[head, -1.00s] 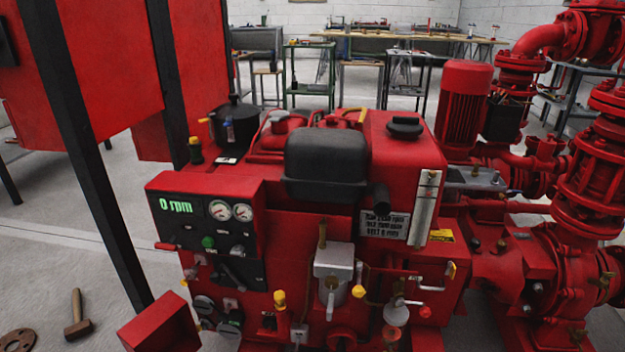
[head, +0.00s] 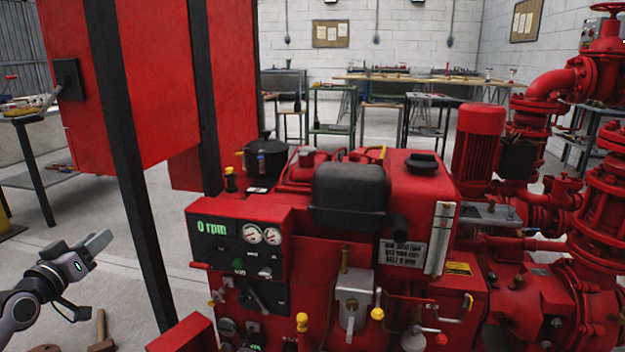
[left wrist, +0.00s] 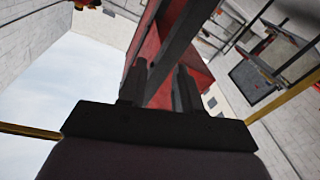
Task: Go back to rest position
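The red fire pumpset (head: 340,250) stands in front of me in the head view, with its control panel (head: 240,240) reading 0 rpm. My left gripper (head: 98,243) is at the left of the head view, in free air left of a black post and apart from the pumpset. In the left wrist view its two fingers (left wrist: 160,85) stand apart with nothing between them that I can see held, so it is open. The view past them shows red panels, a dark post and walls. My right gripper is not in view.
A red cabinet (head: 150,90) on black posts (head: 130,170) stands between my left gripper and the pumpset. Red pipework (head: 590,190) fills the right side. Workbenches (head: 400,80) line the back. A hammer (head: 101,335) lies on the floor at lower left.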

